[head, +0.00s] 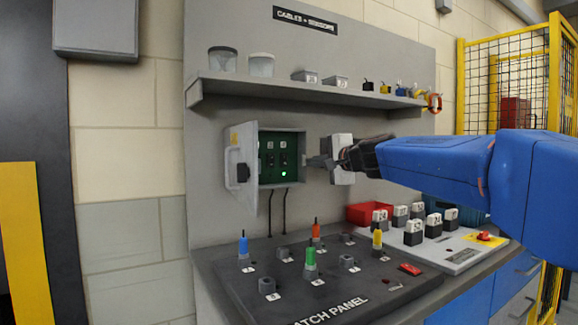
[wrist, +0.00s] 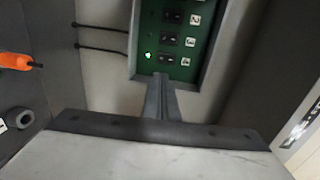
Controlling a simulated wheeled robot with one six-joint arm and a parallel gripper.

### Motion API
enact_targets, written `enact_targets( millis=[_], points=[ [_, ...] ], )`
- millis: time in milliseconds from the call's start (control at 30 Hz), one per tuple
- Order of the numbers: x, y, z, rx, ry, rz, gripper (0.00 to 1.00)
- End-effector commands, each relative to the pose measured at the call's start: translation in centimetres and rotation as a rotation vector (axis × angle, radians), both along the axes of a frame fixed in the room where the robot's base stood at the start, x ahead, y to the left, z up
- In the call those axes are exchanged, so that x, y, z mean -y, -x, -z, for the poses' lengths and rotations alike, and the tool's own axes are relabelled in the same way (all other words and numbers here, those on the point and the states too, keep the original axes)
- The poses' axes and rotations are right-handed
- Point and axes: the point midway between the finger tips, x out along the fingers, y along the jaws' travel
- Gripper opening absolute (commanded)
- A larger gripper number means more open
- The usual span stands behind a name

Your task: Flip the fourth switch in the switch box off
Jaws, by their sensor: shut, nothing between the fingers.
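The switch box (head: 302,148) hangs on the grey back wall with its door (head: 240,155) swung open to the left. In the wrist view the switch box (wrist: 207,72) shows several switches, the lowest one (wrist: 167,58) beside the lit green light. My gripper (wrist: 160,78) is shut and empty, its fingertips at the lower edge of the box just below that switch.
A shelf (head: 300,92) with jars and small parts runs above the box. Below are a dark patch panel (head: 330,285) with coloured plugs, a red bin (head: 362,214) and several white-topped blocks. Two black cables (head: 284,205) hang under the box.

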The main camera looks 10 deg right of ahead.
Motion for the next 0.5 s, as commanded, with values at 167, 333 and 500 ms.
enact_targets(
  millis=[167, 333, 500],
  points=[
    [-0.2, -0.5, 0.1, -0.001, 0.000, -0.001, 0.00],
    [-0.8, -2.5, 0.4, -0.002, 0.000, -0.001, 0.00],
    [-1.7, -5.2, 0.8, -0.002, 0.001, -0.001, 0.00]
  ],
)
